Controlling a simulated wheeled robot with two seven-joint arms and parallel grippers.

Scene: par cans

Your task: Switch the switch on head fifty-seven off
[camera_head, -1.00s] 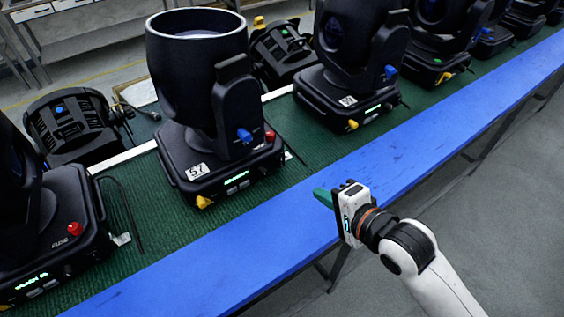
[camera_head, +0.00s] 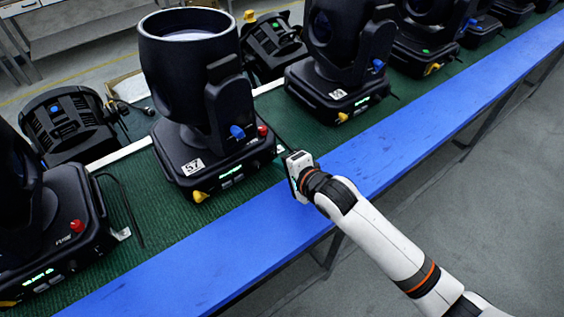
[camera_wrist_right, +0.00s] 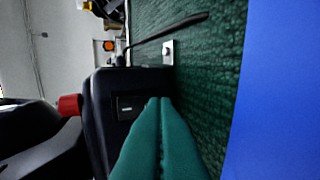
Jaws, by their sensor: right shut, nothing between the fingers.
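Head fifty-seven (camera_head: 205,160) is a black moving-head light with a white "57" label on its base, a red knob (camera_head: 263,131), a blue knob and a yellow knob. In the right wrist view, the side of its base (camera_wrist_right: 98,115) carries a black rocker switch (camera_wrist_right: 128,107) with a small white mark. My right gripper (camera_head: 284,153) is at the right end of that base. Its green fingers (camera_wrist_right: 160,102) are shut and empty, with their tips close beside the switch; I cannot tell whether they touch it. My left gripper is out of view.
Other black heads stand along the green mat (camera_head: 165,218), left (camera_head: 60,235) and right (camera_head: 335,95) of head fifty-seven. A blue strip (camera_head: 230,245) runs along the front edge. A black cable (camera_wrist_right: 170,32) lies on the mat near my right gripper.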

